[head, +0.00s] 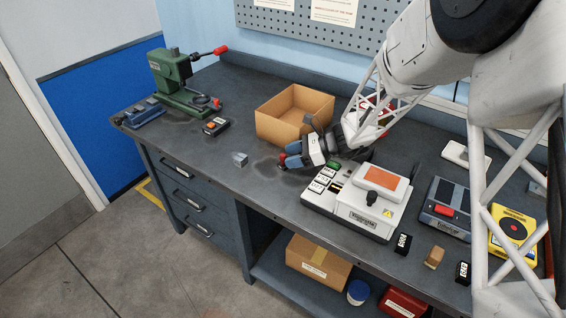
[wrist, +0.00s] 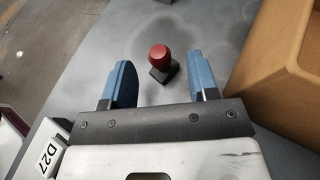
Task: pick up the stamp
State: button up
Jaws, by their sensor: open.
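The stamp (wrist: 160,58) has a round red handle on a dark square base and stands upright on the bench top in the wrist view. It lies between the lines of my two blue fingers, just ahead of their tips, with bare bench around it. My gripper (head: 292,159) is open and empty, low over the bench in front of the cardboard box.
An open cardboard box (head: 275,126) stands close behind my gripper. A white-and-grey machine (head: 368,211) with labelled blocks stands close on the right. A small metal block (head: 240,159) and a green press (head: 172,80) are to the left. The bench front edge is near.

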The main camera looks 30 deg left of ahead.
aim_at(278, 164)
jog(key=shift+x, duration=2.5)
jog(key=c, duration=1)
jog(key=shift+r, duration=0.1)
notch_tip(278, 164, up, 10)
